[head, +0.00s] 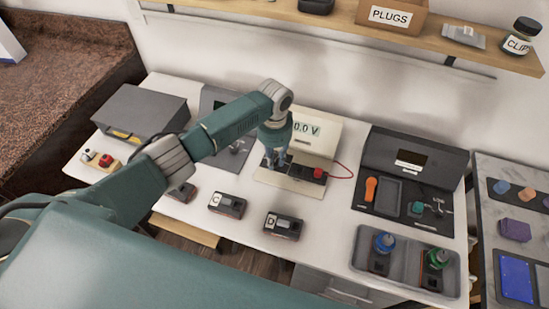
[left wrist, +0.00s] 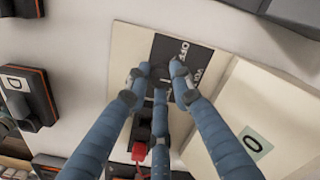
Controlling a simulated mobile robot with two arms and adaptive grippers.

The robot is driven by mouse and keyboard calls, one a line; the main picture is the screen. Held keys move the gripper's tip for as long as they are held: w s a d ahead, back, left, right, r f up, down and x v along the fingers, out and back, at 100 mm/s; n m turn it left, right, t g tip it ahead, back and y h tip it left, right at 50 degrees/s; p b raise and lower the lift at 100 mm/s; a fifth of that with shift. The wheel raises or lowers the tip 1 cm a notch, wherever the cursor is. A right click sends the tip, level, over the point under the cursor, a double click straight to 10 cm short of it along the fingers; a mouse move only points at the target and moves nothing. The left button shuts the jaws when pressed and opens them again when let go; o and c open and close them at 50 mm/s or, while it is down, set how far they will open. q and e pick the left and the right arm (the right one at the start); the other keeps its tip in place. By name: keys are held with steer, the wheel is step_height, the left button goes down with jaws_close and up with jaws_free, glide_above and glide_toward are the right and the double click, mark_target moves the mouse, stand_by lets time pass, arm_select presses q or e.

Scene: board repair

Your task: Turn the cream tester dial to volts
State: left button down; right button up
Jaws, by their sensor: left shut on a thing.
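The cream tester (head: 326,133) stands at the back of the white bench, with a display that reads about 0.0 V. Its cream base plate (head: 290,182) carries a black dial panel (left wrist: 190,54), marked OFF and a partly covered second word starting "VO", in the left wrist view. My left gripper (head: 275,158) reaches down over this panel. In the left wrist view its blue fingers (left wrist: 160,78) are closed together on the panel at the dial. The dial itself is mostly hidden by the fingers, so its pointing direction cannot be told. My right gripper is out of view.
A black unit with a red top (head: 313,174) and red lead sits by the tester. Units C (head: 228,204) and D (head: 284,225) lie in front. A grey tray (head: 452,285) and an open dark case (head: 400,152) stand right. A wooden shelf (head: 350,27) overhangs the back.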

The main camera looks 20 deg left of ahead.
mark_target(275, 161)
arm_select(q)
steer(key=shift+w+r, duration=0.15)
stand_by(0.3)
steer(key=c, duration=1.5)
jaws_free()
step_height(275, 161, up, 12)
steer(key=shift+f, duration=0.1)
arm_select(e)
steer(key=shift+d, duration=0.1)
